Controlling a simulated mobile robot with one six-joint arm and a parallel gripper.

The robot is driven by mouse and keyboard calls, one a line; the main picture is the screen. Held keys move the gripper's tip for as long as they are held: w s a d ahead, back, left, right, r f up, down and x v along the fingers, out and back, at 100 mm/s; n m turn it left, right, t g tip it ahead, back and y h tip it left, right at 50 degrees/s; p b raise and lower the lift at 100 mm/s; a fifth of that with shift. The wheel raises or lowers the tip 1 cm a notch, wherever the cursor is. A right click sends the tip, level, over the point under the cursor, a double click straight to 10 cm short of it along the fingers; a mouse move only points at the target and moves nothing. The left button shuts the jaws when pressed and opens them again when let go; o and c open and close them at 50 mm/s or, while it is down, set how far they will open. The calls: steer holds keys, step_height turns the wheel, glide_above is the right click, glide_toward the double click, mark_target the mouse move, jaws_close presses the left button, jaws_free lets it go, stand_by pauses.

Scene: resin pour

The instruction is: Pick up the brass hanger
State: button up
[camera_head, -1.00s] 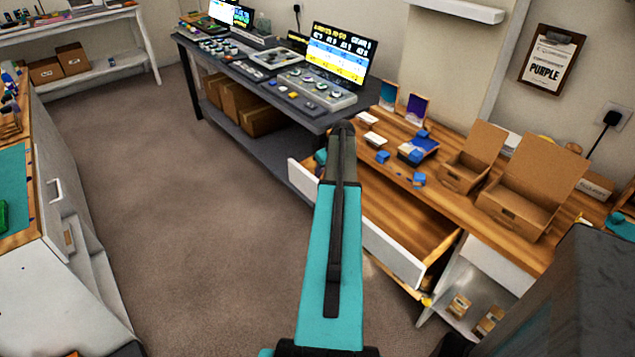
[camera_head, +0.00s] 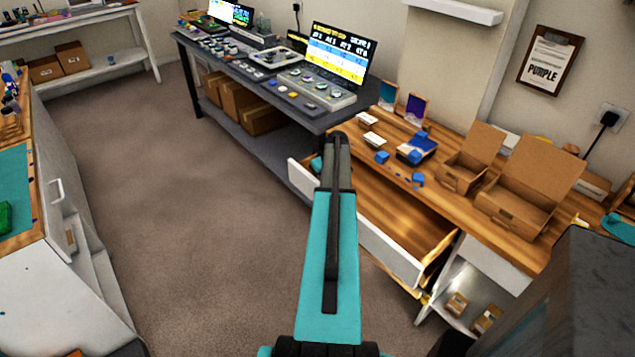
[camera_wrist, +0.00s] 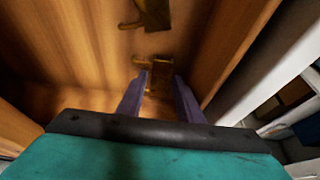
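A small brass piece, which looks like the brass hanger (camera_wrist: 162,72), lies in the wooden drawer in the wrist view, with a short tab to its left. My gripper (camera_wrist: 162,80) reaches down to it, its two purple fingers apart with the piece between their tips. I cannot tell whether the fingers touch it. A second, similar brass piece (camera_wrist: 153,14) lies farther along, at the top edge. In the head view the open drawer (camera_head: 405,225) is partly behind my arm. My fingers and the brass pieces are hidden there.
The drawer's white front (camera_head: 390,250) and wooden side walls stand close around my gripper. Above it, the wooden worktop (camera_head: 475,218) holds cardboard boxes (camera_head: 515,205) and blue pieces (camera_head: 415,150). A dark bench (camera_head: 240,70) with a screen stands behind. Open floor lies left.

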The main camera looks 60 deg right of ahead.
steer(key=shift+c, duration=0.5)
jaws_close()
step_height(320, 180, up, 10)
steer(key=b, duration=0.2)
stand_by(0.8)
